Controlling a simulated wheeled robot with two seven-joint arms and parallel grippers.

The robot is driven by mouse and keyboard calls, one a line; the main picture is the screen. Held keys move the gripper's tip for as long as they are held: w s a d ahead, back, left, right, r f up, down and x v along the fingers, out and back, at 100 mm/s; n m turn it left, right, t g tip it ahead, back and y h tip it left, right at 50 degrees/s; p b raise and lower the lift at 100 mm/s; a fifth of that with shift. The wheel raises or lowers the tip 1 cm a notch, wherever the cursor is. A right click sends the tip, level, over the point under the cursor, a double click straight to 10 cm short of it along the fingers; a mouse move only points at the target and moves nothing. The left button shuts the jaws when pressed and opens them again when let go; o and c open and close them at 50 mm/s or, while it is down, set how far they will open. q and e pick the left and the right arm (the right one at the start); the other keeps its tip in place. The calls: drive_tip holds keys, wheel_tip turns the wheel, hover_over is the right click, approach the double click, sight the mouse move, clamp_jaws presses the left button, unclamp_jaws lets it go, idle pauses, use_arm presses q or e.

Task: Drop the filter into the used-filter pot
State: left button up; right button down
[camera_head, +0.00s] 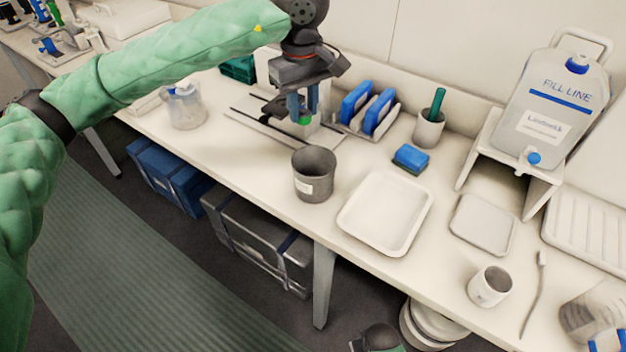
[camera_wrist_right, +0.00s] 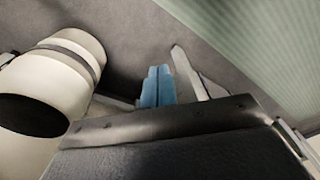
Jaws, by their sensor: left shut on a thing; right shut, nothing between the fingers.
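My left gripper (camera_head: 303,108) hangs over the back of the bench with its blue fingers pointing down. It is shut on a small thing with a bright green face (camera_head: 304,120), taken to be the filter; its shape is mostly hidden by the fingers. A grey pot (camera_head: 314,187) with a white label stands upright on the bench, in front and slightly right of the left gripper; the label is too small to read. It appears to be the used-filter pot. My right gripper (camera_wrist_right: 158,86) is shut and empty in the right wrist view, low beside the bench.
A white tray (camera_head: 351,222) lies right of the grey pot. Behind are a rack with blue pieces (camera_head: 378,112), a blue sponge (camera_head: 411,158) and a cup with a green stick (camera_head: 428,130). A clear jug (camera_head: 185,108) stands left; a labelled white cup (camera_head: 489,287) stands front right.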

use_arm(q)
drive_tip(key=shift+s+d+f, duration=0.1)
drive_tip(key=shift+d+f, duration=0.2)
drive_tip(key=shift+d, duration=0.05)
drive_tip(key=shift+f, duration=0.3)
drive_tip(key=f, duration=0.2)
drive_tip(key=shift+a+f, duration=0.2)
drive_tip(key=shift+f, duration=1.1)
use_arm(e)
drive_tip(key=shift+r, duration=0.6)
use_arm(q)
drive_tip(key=o, duration=1)
drive_tip(key=shift+d, duration=0.1)
